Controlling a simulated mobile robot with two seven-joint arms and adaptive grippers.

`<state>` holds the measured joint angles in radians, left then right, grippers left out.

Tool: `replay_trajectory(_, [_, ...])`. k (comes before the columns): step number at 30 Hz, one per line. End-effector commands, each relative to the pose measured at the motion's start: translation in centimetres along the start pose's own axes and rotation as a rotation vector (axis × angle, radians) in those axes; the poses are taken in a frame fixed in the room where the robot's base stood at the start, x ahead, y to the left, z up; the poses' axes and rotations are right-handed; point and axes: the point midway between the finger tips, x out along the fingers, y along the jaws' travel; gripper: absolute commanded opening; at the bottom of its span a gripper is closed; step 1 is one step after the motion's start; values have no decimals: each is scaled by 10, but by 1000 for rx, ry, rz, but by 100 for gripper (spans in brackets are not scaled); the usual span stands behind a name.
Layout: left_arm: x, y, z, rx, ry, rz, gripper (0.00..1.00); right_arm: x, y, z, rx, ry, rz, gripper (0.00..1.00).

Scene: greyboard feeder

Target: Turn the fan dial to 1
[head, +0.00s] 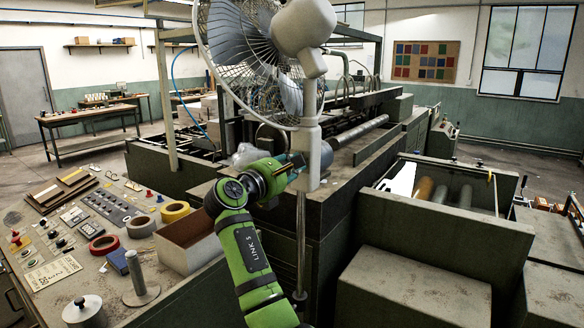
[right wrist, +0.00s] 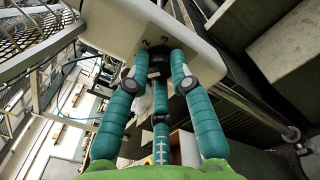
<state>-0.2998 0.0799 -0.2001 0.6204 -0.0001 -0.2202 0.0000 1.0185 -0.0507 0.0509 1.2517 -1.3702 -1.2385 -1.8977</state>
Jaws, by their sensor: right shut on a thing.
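The standing fan (head: 245,45) has a wire cage, a pale motor housing and a pale control box (head: 318,152) on its pole. My right gripper (head: 298,162) reaches the left side of this box in the head view. In the right wrist view, its teal fingers (right wrist: 158,68) are closed around the black fan dial (right wrist: 157,58) on the box (right wrist: 130,20). The digits 2 and 3 show on the box beside the dial. The fingers cover part of the dial, and I cannot tell which number it points to. My left gripper is not in view.
A workbench (head: 95,265) at the left holds tape rolls (head: 103,244), a spindle, a lidded pot and an open cardboard box (head: 190,240). A large machine (head: 340,160) with rollers stands behind the fan. Dark machine blocks (head: 410,290) fill the lower right.

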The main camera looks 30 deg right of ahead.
Motion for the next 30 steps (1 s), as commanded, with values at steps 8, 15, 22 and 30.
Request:
replay_trajectory(8, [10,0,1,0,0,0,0,0,-1,-3,229,2,-3,0])
replay_trajectory(15, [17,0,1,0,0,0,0,0,-1,-3,380,4,-3,0])
replay_trajectory(22, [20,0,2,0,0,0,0,0,0,-3,461,4,-2,0])
replay_trajectory(30, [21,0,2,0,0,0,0,0,0,-2,488,4,-2,0])
